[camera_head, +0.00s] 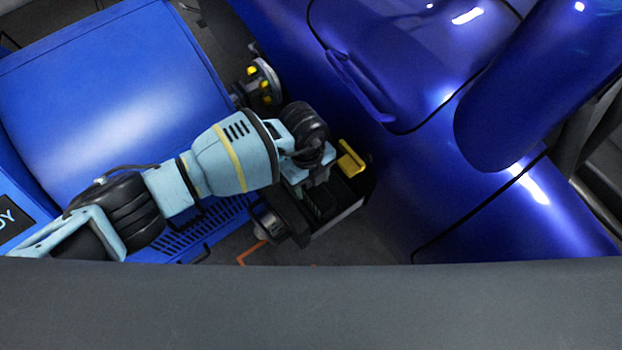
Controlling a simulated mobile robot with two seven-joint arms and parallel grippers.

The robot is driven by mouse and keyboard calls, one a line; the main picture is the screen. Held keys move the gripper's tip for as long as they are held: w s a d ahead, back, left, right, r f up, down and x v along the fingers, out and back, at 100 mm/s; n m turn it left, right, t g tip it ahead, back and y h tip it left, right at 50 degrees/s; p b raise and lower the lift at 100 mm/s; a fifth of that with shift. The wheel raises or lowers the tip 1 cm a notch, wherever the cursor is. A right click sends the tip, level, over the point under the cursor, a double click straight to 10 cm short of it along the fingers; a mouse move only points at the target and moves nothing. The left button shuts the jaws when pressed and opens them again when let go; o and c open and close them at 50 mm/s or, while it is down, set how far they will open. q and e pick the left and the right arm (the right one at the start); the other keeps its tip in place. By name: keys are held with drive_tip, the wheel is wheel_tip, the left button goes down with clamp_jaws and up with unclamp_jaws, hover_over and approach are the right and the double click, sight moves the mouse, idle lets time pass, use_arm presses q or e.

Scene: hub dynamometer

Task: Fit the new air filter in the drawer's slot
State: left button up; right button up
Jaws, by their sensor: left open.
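My left arm comes in from the left, and its gripper (318,187) points down over a small dark open-topped unit (349,208), which may be the drawer. The gripper is open; its fingertips are partly hidden by the wrist and the dark unit. A yellow piece (351,158) stands at the unit's far edge, just right of the gripper and apart from it. I cannot tell whether it belongs to a filter. No air filter or slot can be clearly made out. My right gripper is not in view.
A large blue cabinet (120,85) with a vent grille fills the left. A blue car body (400,55) stands close on the right. A wheel hub with yellow parts (264,85) lies between them. A grey surface (310,310) spans the bottom.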

use_arm(q)
drive_tip(key=shift+r, duration=0.1)
wheel_tip(320, 180, up, 12)
drive_tip(key=w+p, duration=0.1)
drive_tip(key=p, duration=0.1)
drive_tip(key=shift+a+p, duration=0.35)
drive_tip(key=shift+a, duration=0.1)
drive_tip(key=shift+w, duration=0.1)
